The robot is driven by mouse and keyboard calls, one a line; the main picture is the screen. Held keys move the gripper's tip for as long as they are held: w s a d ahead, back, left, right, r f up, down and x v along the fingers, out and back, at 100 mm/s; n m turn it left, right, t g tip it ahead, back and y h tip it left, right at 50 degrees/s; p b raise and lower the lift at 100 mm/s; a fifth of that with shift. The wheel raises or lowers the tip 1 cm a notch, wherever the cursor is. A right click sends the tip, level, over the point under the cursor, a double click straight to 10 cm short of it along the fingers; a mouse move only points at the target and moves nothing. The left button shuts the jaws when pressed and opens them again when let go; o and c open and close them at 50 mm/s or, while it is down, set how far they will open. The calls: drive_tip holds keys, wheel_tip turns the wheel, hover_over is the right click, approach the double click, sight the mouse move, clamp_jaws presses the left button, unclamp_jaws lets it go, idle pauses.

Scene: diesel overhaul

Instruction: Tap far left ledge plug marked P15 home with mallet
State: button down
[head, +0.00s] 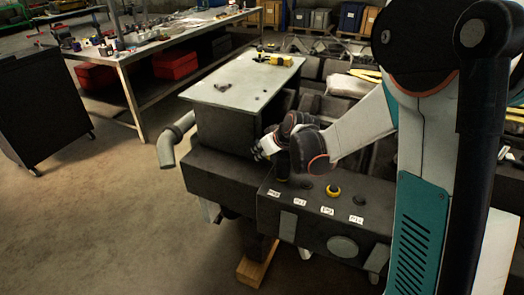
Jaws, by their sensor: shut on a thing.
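My gripper (264,147) is at the end of my arm, low over the left part of the dark ledge (262,208), beside the block with the pale top. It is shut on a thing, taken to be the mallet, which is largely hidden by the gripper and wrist. A dark upright cylinder (283,166) shows just below the wrist, above the leftmost label; I cannot tell whether it is part of the mallet or a plug. The leftmost white label (273,193) is too small to read surely. The far left plug is not clearly distinguishable.
Along the ledge to the right are a dark plug (305,187), a yellow-ringed plug (333,192) and another dark plug (357,200), each with a label. A yellow tool (273,60) lies on the pale plate (232,90). A curved pipe (168,145) juts out left.

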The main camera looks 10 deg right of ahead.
drive_tip(key=shift+r+p, duration=1.5)
drive_tip(key=shift+r, duration=0.5)
drive_tip(key=shift+r, duration=0.15)
drive_tip(key=shift+r, duration=0.2)
